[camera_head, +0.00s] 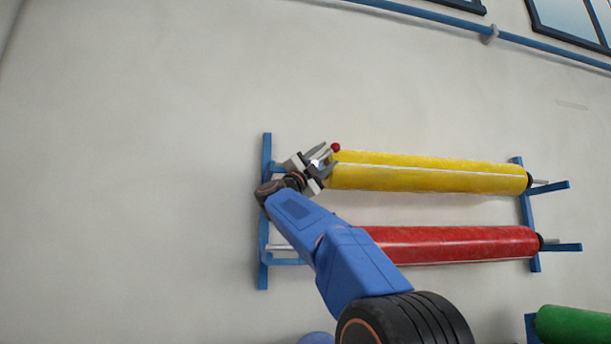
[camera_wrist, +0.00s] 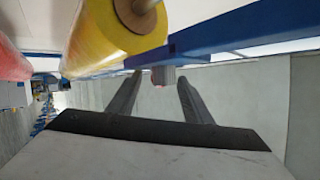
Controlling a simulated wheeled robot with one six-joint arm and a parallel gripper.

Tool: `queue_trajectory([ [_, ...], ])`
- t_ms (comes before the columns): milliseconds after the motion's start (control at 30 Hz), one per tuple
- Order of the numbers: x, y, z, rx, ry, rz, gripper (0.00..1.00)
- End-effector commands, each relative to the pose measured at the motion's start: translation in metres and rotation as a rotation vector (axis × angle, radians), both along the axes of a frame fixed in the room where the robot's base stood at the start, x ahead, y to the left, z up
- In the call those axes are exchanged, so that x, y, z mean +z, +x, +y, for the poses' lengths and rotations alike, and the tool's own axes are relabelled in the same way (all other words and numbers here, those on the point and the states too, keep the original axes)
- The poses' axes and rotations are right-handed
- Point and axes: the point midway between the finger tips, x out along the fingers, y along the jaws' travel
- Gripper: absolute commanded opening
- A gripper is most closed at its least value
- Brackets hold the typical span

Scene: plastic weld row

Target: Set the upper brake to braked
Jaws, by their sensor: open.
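The yellow roll (camera_head: 430,174) lies on the upper arms of a blue wall rack. A small red ball knob (camera_head: 336,147), likely the upper brake's handle, shows at the roll's left end. Its lever is mostly hidden behind my gripper (camera_head: 324,157), which is open just left of and below the knob. In the wrist view, my gripper (camera_wrist: 158,82) has its two fingers spread apart. A small grey block with a reddish part (camera_wrist: 164,75) shows between and beyond the fingertips, below a blue bar. I cannot tell whether it touches a finger or which brake position is set.
A red roll (camera_head: 455,244) lies on the lower rack arms, partly behind my arm. The rack's left blue upright (camera_head: 267,150) is close to my wrist. A green roll (camera_head: 575,325) is at bottom right. The wall left of the rack is clear.

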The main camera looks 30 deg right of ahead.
Motion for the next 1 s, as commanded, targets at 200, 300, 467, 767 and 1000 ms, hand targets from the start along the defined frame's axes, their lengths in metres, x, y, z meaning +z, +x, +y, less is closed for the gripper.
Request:
queue_trajectory([
  [200, -0.029, -0.008, 0.035, 0.004, 0.0, 0.002, 0.46],
  [300, -0.042, -0.011, 0.05, 0.003, 0.001, 0.001, 0.46],
  [467, -0.062, -0.016, 0.073, 0.003, 0.0, 0.001, 0.46],
  [767, -0.086, -0.023, 0.1, 0.002, 0.001, 0.001, 0.46],
  [1000, -0.09, -0.025, 0.104, 0.0, 0.001, -0.001, 0.46],
])
